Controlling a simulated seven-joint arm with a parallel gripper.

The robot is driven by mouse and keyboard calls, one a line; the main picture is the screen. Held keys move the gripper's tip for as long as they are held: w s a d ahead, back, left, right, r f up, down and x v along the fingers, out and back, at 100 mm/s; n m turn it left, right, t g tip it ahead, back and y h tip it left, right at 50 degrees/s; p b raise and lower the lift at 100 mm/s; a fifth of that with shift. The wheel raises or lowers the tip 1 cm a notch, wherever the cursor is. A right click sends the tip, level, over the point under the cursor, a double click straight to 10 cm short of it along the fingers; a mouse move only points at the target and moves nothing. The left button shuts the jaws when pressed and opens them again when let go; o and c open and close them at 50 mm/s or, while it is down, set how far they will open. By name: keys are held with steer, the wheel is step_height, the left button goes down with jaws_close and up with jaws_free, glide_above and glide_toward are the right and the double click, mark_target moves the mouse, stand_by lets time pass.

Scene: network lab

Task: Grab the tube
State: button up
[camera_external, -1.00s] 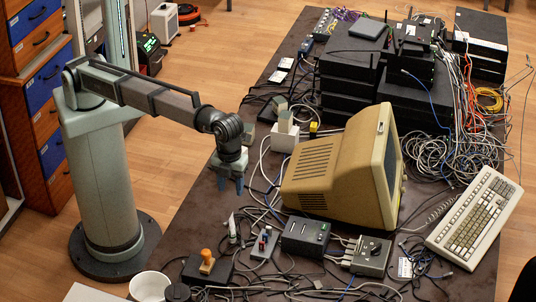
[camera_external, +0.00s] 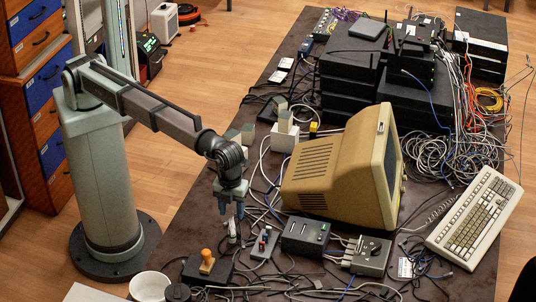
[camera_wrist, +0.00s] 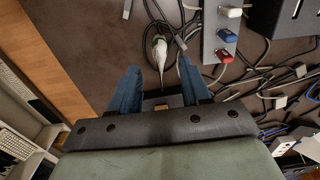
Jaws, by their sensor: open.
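The tube (camera_external: 232,232) is small and white, on the dark table left of the small switch box. In the wrist view the tube (camera_wrist: 160,50) has a white tapered body and a green band, and lies ahead of the fingertips, roughly midway between them. My gripper (camera_external: 231,207) points down just above the tube in the external view. Its two blue fingers are apart, with nothing between them, in the wrist view (camera_wrist: 158,85). Whether a fingertip touches the tube cannot be told.
A switch box (camera_external: 264,243) with coloured switches stands just right of the tube. A black box with an orange knob (camera_external: 207,262) is in front. The beige monitor (camera_external: 335,175) stands to the right. Loose cables lie around the tube. The table's left edge is close.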

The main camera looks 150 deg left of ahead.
mark_target(231, 220)
steer(key=f, duration=0.4)
steer(key=shift+w+d+f, duration=0.1)
steer(key=shift+d+f, duration=0.1)
steer(key=shift+f, duration=0.1)
jaws_close()
stand_by(0.3)
